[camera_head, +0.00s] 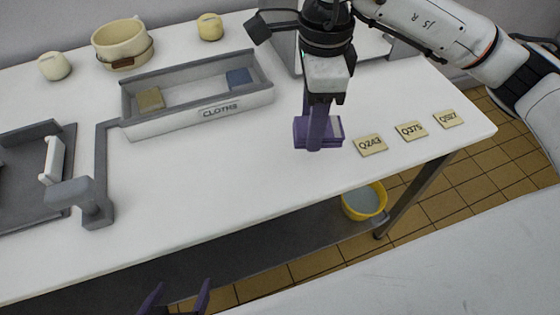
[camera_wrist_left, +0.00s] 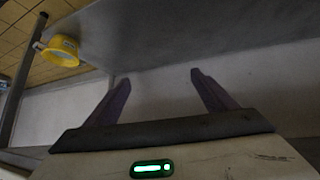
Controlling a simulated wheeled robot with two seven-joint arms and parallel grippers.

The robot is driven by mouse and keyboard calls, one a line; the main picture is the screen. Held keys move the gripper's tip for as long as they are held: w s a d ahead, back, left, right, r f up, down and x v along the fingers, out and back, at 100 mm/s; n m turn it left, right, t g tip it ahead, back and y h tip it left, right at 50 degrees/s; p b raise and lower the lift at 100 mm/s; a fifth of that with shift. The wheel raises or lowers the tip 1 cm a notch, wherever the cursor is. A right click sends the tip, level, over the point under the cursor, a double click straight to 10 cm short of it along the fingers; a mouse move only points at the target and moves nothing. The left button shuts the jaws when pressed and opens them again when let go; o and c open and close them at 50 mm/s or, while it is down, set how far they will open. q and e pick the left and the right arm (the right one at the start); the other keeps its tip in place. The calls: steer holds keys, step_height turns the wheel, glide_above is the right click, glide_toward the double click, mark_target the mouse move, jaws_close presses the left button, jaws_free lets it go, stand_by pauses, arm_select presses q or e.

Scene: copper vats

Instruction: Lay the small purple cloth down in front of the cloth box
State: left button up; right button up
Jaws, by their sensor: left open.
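The small purple cloth (camera_head: 333,137) is a folded block in the head view, right of the cloth box's near right end. My right gripper (camera_head: 316,138) comes down over it with a purple finger across its front, and looks shut on it. I cannot tell whether the cloth touches the table. The cloth box (camera_head: 140,129) is a long grey open tray labelled CLOTHS, with an olive cloth (camera_head: 150,100) and a blue cloth (camera_head: 239,79) inside. My left gripper (camera_head: 178,300) is open and empty at the bottom edge; its spread fingers (camera_wrist_left: 160,92) show in the left wrist view.
Tags Q243 (camera_head: 370,145), Q375 (camera_head: 411,131) and Q527 (camera_head: 448,119) lie right of the cloth. The white table (camera_head: 215,190) is clear before the box. A yellow bucket (camera_head: 364,203) is below.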

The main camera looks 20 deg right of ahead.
steer(key=m, duration=0.3)
steer(key=w+a+r+m, duration=0.1)
steer(key=m, duration=0.1)
steer(key=shift+b, duration=0.35)
steer(key=m, duration=0.3)
steer(key=shift+w+a+r, duration=0.2)
steer(key=shift+w+r, duration=0.05)
steer(key=shift+r, duration=0.1)
steer(key=m, duration=0.2)
steer(key=r+m, duration=0.1)
steer(key=m, duration=0.1)
steer(key=a+m+b, duration=0.1)
steer(key=m, duration=0.1)
steer(key=shift+w+r, duration=0.2)
steer(key=shift+w, duration=0.2)
steer(key=shift+f, duration=0.2)
step_height(320, 180, down, 10)
steer(key=shift+r, duration=0.25)
arm_select(q)
steer(key=shift+w+d+f, duration=0.25)
steer(key=shift+w+f, duration=0.05)
steer(key=shift+f, duration=0.4)
steer(key=shift+f+b, duration=0.1)
steer(key=shift+b, duration=0.2)
